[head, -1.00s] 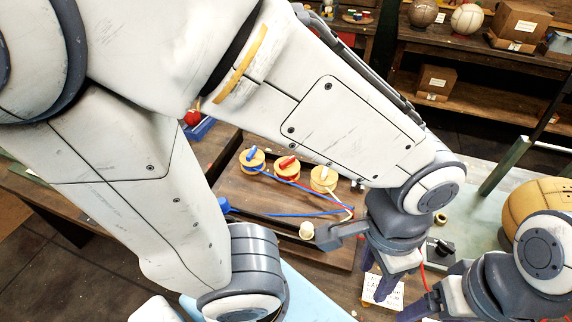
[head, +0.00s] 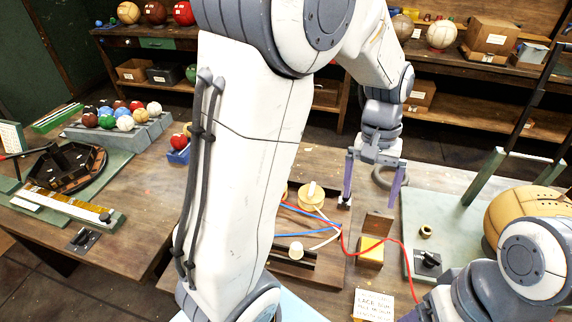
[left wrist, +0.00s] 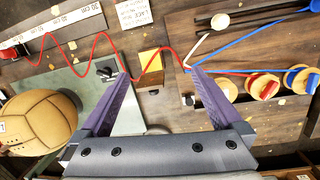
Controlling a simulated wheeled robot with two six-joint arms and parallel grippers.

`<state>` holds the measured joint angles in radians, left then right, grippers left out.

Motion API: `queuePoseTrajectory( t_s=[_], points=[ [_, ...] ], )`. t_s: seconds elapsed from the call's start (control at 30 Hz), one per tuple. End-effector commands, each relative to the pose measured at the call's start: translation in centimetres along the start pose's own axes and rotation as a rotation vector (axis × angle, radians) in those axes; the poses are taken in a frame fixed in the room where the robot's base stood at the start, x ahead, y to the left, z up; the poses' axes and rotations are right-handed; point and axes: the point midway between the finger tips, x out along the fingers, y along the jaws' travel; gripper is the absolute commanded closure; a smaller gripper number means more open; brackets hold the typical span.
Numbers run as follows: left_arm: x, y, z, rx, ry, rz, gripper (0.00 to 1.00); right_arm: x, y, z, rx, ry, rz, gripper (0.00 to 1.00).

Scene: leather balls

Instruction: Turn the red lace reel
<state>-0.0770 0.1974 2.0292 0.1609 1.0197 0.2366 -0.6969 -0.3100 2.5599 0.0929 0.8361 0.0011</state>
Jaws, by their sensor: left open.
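In the left wrist view the red lace reel (left wrist: 262,88), a wooden spool with a red handle on top, stands between the blue reel (left wrist: 301,80) and the white reel (left wrist: 222,90) on a brown board. My left gripper (left wrist: 157,82) is open and empty, with the reels to the right of its fingers. In the head view my left gripper (head: 371,185) is behind and right of the white reel (head: 311,197). My left arm hides the red reel there. My right gripper (head: 432,304) is partly in view at the lower right; its fingertips cannot be made out.
A red lace (left wrist: 95,45) winds from the board's edge across the table. A tan leather ball (head: 520,215) sits at the right. A rack of coloured balls (head: 115,128) stands at the left.

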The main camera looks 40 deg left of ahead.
Motion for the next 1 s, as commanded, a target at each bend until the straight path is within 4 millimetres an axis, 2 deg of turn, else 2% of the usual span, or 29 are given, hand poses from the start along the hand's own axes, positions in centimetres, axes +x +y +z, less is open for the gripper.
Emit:
queuePoseTrajectory(
  t_s=[0.03, 0.1, 0.17, 0.2, 0.27, 0.3, 0.4, 0.5, 0.6, 0.67, 0.83, 1.0],
  points=[
    [-0.4, -2.6, -3.2, -0.143, -0.019, 0.017, 0.0, -0.6, -0.1, 0.0, 0.0, 0.0, 0.0, 0.23],
    [-0.5, -6.3, -6.7, -0.319, -0.044, 0.043, 0.0, -1.1, -0.1, -0.1, 0.001, 0.0, 0.0, 0.23],
    [-0.3, -10.1, -9.3, -0.469, -0.064, 0.068, 0.0, -1.4, -0.1, -0.1, 0.001, 0.0, 0.0, 0.23],
    [-0.1, -12.8, -10.8, -0.566, -0.077, 0.086, 0.0, -1.6, -0.1, -0.1, 0.001, 0.0, 0.0, 0.23],
    [0.3, -17.0, -12.4, -0.706, -0.098, 0.114, 0.0, -2.0, -0.1, -0.1, 0.001, 0.0, 0.0, 0.23],
    [0.7, -19.7, -13.2, -0.791, -0.111, 0.132, 0.0, -2.2, -0.2, -0.1, 0.001, 0.0, 0.0, 0.23],
    [1.8, -25.6, -14.1, -0.967, -0.137, 0.175, 0.0, -2.5, -0.2, -0.1, 0.001, 0.0, 0.0, 0.23],
    [2.7, -29.7, -14.1, -1.086, -0.156, 0.205, 0.0, -2.8, -0.2, -0.1, 0.002, 0.0, 0.0, 0.23],
    [3.3, -31.8, -14.0, -1.148, -0.166, 0.222, 0.0, -2.9, -0.2, -0.1, 0.002, 0.0, 0.0, 0.23],
    [3.6, -32.3, -13.9, -1.164, -0.17, 0.227, 0.0, -3.0, -0.2, -0.1, 0.002, 0.0, 0.0, 0.23],
    [5.3, -31.8, -13.8, -1.167, -0.174, 0.227, 0.0, -3.7, -0.3, -0.2, 0.002, 0.0, 0.0, 0.23],
    [8.3, -30.9, -13.7, -1.164, -0.174, 0.226, 0.0, -4.9, -0.3, -0.2, 0.001, 0.0, 0.0, 0.23]
  ],
)
